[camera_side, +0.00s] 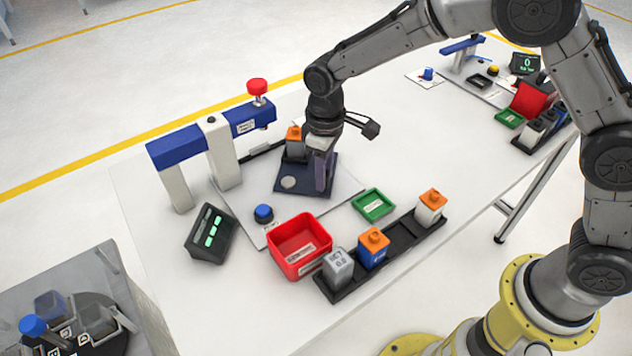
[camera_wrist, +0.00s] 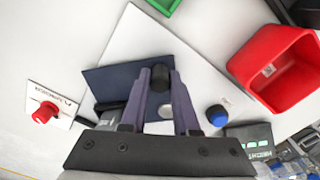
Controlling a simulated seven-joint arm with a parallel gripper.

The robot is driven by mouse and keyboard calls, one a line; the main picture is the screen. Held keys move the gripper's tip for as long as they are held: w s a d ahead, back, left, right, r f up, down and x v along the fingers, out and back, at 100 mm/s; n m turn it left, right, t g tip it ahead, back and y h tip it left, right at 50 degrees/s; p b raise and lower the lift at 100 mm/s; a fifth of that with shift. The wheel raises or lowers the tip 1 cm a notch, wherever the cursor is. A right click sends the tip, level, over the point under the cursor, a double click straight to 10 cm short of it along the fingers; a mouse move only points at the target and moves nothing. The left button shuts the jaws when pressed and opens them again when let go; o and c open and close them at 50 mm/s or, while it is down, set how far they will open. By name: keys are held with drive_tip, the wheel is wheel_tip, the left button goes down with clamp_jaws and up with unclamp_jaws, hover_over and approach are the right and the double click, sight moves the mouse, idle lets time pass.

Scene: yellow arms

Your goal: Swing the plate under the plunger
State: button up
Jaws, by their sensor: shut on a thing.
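The dark navy plate (camera_side: 291,170) lies over the pale base sheet, right of and in front of the blue press arm (camera_side: 250,115). It carries a pale round disc (camera_side: 288,182). The red-topped plunger (camera_side: 257,87) stands at the press arm's end, and the plate appears clear of it. My gripper (camera_side: 322,178) is down at the plate's right part. In the wrist view my gripper (camera_wrist: 160,80) is shut on the plate's black knob (camera_wrist: 160,77). The plate (camera_wrist: 120,78) extends left of the fingers in that view.
An orange-capped grey block (camera_side: 295,143) stands behind the plate. The blue button (camera_side: 263,213), red bin (camera_side: 299,246), green tray (camera_side: 373,205) and black rack (camera_side: 400,244) with capped blocks lie in front. A display (camera_side: 210,234) stands left.

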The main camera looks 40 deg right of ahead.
sight(307, 161)
drive_tip(key=shift+w+d, duration=0.6)
drive_tip(key=shift+w, duration=0.3)
drive_tip(key=shift+w+d+r, duration=0.1)
drive_tip(key=shift+w+d, duration=0.25)
drive_tip(key=shift+w, duration=0.5)
drive_tip(key=shift+w, duration=0.1)
drive_tip(key=shift+w+d, duration=0.15)
drive_tip(key=shift+w, duration=0.7)
drive_tip(key=shift+w+d, duration=0.1)
drive_tip(key=shift+w, duration=0.15)
